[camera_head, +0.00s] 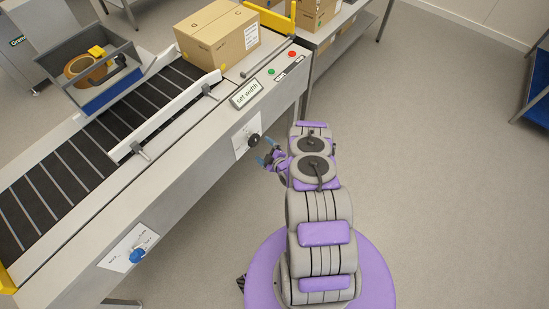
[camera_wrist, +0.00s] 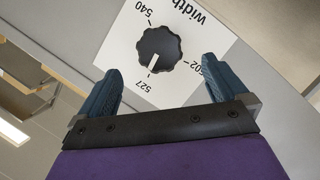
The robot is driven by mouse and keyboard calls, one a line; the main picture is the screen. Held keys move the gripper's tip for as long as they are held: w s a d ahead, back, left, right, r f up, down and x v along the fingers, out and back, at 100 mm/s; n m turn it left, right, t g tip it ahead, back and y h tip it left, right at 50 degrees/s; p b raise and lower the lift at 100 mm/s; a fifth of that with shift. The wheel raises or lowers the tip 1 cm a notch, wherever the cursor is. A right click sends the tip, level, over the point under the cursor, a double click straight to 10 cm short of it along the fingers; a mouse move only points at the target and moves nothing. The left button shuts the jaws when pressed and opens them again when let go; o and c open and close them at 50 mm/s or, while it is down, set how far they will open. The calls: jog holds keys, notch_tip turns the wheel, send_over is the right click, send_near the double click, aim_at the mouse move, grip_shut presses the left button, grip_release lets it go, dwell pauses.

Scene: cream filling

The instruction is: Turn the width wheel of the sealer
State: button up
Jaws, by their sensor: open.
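The sealer (camera_head: 190,165) is a long grey machine with a dark roller belt. Its width wheel, a black scalloped knob (camera_wrist: 159,49), sits on a white plate marked "width" with 540, 527 and 502 around it. The knob's white mark points toward 527. The black knob (camera_head: 254,140) also shows on the sealer's side in the head view. My gripper (camera_wrist: 160,88) is open and empty, with its two blue fingers below and to either side of the knob in the wrist view. The fingers appear apart from the knob. In the head view, my gripper (camera_head: 269,157) is close beside the knob.
A blue knob (camera_head: 137,255) sits on another white plate lower left. A "set width" sign (camera_head: 245,93), a green button (camera_head: 271,71) and a red button (camera_head: 291,54) are on top. A cardboard box (camera_head: 217,38) stands on the belt. Floor at right is clear.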

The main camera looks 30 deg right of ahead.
jog(key=p+v, duration=0.2)
jog(key=v, duration=0.6)
dwell(0.4)
